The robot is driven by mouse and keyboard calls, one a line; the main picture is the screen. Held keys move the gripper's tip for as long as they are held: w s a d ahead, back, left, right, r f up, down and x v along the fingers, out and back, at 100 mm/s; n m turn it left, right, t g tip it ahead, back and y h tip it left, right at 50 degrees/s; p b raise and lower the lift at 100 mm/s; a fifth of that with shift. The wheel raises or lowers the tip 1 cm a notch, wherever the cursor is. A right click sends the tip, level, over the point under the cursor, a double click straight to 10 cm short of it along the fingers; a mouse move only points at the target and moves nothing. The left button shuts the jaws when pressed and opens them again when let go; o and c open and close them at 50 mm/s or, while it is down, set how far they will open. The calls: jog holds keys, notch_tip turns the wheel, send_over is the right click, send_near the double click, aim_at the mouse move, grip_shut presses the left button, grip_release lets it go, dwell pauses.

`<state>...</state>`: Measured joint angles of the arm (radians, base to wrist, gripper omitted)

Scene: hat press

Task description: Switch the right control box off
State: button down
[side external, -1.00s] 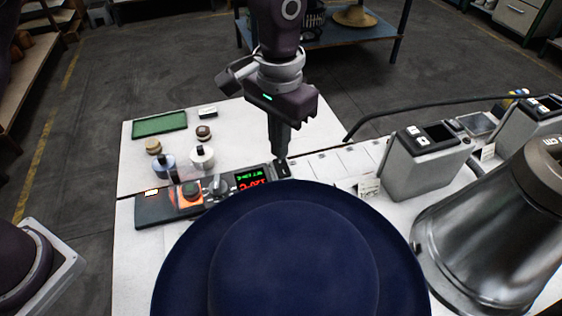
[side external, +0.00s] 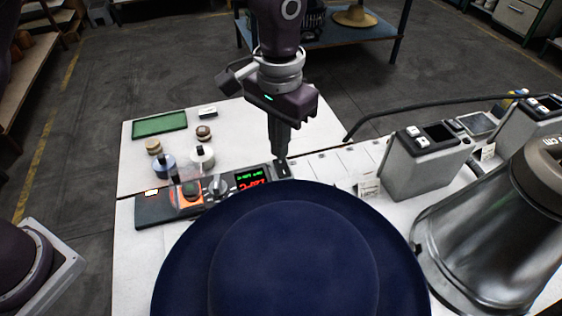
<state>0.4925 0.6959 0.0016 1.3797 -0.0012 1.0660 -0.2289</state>
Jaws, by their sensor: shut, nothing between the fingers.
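A long dark control box (side external: 165,211) lies on the white table behind the blue hat. It carries an orange button under a clear cover, a grey knob (side external: 219,186), a lit display (side external: 250,180) with green and red text, and a small black switch (side external: 283,169) at its right end. My gripper (side external: 281,156) points down with its fingers shut and empty, its tips at or just above that switch; contact cannot be told. A grey box (side external: 425,170) with white-and-black switches on top stands to the right, and a similar one (side external: 535,128) stands at the far right.
The large blue hat (side external: 295,255) fills the front. A metal cone-shaped vessel (side external: 490,235) stands at the right. A black hose (side external: 430,107) runs behind the grey boxes.

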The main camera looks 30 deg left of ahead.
jog(key=shift+f, duration=0.95)
dwell(0.5)
jog(key=shift+r, duration=3.55)
